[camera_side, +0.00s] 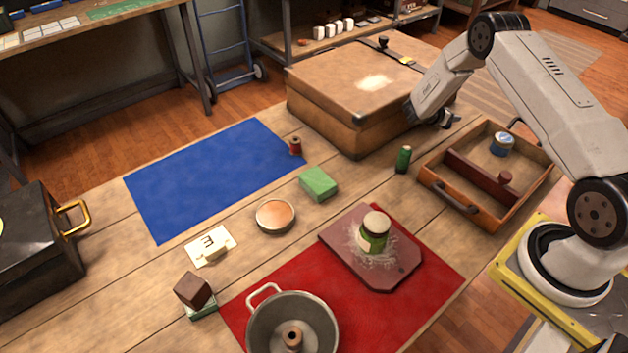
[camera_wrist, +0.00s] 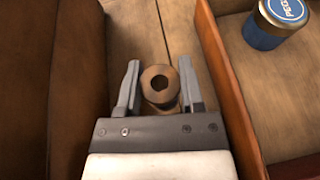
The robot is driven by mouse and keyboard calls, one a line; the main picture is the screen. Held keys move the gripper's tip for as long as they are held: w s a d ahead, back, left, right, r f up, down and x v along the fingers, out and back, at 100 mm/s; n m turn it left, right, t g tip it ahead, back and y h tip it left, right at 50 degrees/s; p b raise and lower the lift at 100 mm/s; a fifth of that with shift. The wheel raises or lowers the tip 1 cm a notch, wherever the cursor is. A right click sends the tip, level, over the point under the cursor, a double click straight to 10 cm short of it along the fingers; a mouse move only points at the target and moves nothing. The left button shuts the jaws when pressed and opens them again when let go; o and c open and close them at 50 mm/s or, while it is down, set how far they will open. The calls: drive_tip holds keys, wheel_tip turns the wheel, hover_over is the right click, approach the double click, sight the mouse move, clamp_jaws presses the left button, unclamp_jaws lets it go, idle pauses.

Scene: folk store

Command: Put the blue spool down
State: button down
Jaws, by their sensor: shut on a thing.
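My gripper (camera_side: 446,121) is between the brown case and the wooden tray, low near the table. In the wrist view my gripper (camera_wrist: 160,76) is shut on a spool (camera_wrist: 160,86), taken as the blue spool. Its tan round top with a dark centre hole faces the camera. Its thread is mostly hidden, so I cannot tell its colour. I cannot tell whether its base touches the table. A green spool (camera_side: 403,160) stands on the table left of the tray. A red spool (camera_side: 295,146) stands at the blue mat's right corner.
The case (camera_side: 330,112) and the wooden tray (camera_side: 437,191) flank my gripper closely. A blue tin (camera_side: 502,147) is in the tray. A blue mat (camera_side: 210,180), green block (camera_side: 318,184), round tin (camera_side: 275,217), board with jar (camera_side: 392,278) and pot (camera_side: 327,325) lie farther left.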

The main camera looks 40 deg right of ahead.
drive_tip(key=shift+w+d+f, duration=0.1)
drive_tip(key=shift+f, duration=1.65)
drive_tip(key=shift+f, duration=0.15)
drive_tip(key=shift+c, duration=1.1)
unclamp_jaws()
drive_tip(key=shift+r, duration=0.2)
drive_tip(key=v, duration=1.2)
drive_tip(key=shift+w, duration=0.1)
